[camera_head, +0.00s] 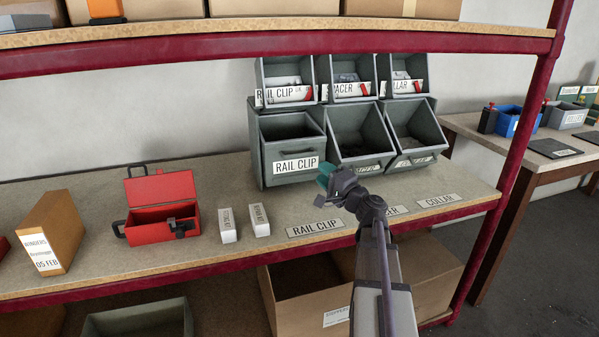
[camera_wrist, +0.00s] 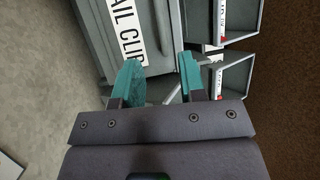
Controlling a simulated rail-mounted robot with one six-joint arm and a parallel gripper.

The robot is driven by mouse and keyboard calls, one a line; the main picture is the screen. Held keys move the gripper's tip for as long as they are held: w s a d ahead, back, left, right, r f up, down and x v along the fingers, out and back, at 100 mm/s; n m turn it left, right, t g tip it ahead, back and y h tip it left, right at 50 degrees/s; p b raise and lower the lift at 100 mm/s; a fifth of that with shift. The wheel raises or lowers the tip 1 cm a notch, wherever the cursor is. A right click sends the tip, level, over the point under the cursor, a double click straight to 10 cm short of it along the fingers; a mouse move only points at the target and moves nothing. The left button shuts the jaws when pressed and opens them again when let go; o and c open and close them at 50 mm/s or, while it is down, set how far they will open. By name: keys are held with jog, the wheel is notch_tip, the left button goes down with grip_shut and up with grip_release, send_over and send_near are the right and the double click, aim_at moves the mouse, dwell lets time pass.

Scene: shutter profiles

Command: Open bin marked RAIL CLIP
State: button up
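The grey bin marked RAIL CLIP (camera_head: 285,136) is at the left of the lower row of bins on the shelf. Its front carries a white RAIL CLIP label (camera_head: 296,165) with a ledge above it, and a dark gap shows over the front. In the wrist view the RAIL CLIP label (camera_wrist: 125,27) appears sideways, beyond my left fingertip. My gripper (camera_head: 325,177) is just right of and below this label. In the wrist view its two teal fingers (camera_wrist: 158,78) are apart, with nothing seen held between them. Whether a finger touches the bin, I cannot tell.
Two similar bins (camera_head: 354,137) stand to the right, with an upper row of smaller bins (camera_head: 287,80) above. A red toolbox (camera_head: 161,208), two white boxes (camera_head: 228,225) and an orange box (camera_head: 50,230) stand left. A flat RAIL CLIP tag (camera_head: 315,228) lies at the shelf's front.

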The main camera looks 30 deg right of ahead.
aim_at(301, 156)
jog(key=p+x, duration=0.1)
jog(key=x, duration=0.4)
jog(key=p+x, duration=0.1)
jog(key=x, duration=0.5)
jog(key=shift+a, duration=0.25)
jog(key=shift+s, duration=0.1)
